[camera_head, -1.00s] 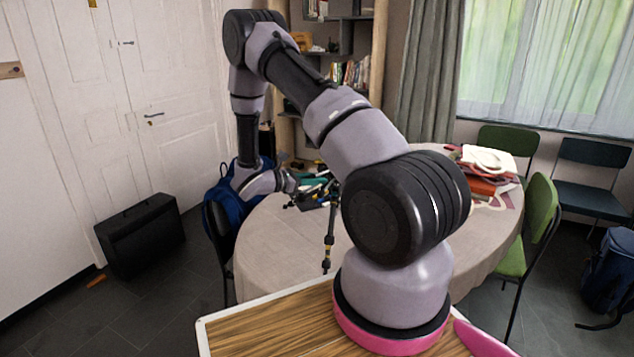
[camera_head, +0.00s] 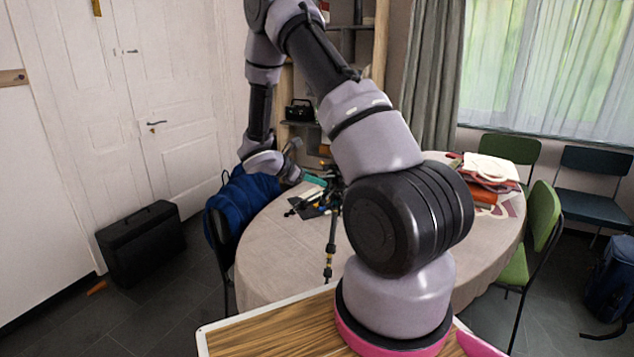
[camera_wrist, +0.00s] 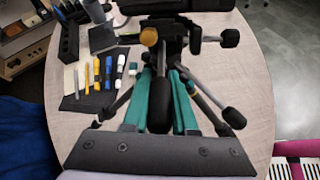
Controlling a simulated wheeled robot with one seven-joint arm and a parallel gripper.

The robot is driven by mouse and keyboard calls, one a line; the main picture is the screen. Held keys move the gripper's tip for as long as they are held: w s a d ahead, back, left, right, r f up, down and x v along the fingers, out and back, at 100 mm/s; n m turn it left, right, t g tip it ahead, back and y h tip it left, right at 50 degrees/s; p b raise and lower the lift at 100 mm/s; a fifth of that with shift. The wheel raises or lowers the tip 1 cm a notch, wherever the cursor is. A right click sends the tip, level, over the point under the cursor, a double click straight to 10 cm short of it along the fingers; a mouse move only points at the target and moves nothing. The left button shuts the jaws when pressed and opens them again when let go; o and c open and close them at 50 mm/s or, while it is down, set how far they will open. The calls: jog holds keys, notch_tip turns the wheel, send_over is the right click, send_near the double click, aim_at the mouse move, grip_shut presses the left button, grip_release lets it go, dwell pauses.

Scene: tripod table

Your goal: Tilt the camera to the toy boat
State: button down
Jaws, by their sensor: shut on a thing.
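My gripper (camera_wrist: 160,105) has teal fingers shut around a black handle (camera_wrist: 160,85) of the tripod head, as the wrist view shows. In the head view, my gripper (camera_head: 316,181) is over the left part of the round table. The tripod (camera_head: 331,245) is largely hidden behind my arm; a leg shows at the table's near side. The wrist view shows its head and knobs (camera_wrist: 229,38). A black body (camera_wrist: 180,5) at that view's top edge may be the camera, but it is cut off. I cannot make out a toy boat in either view.
The round table (camera_head: 275,255) holds a dark mat with several small tools (camera_wrist: 100,75) and, at right, a stack of books or folders (camera_head: 487,172). A blue backpack (camera_head: 240,200) hangs on a chair at left. Green chairs (camera_head: 540,220) stand at right. A black case (camera_head: 140,242) stands by the door.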

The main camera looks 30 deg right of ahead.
dwell(0.4)
jog(key=c, duration=1)
grip_release()
jog(key=v, duration=1.1)
jog(key=shift+d, duration=0.1)
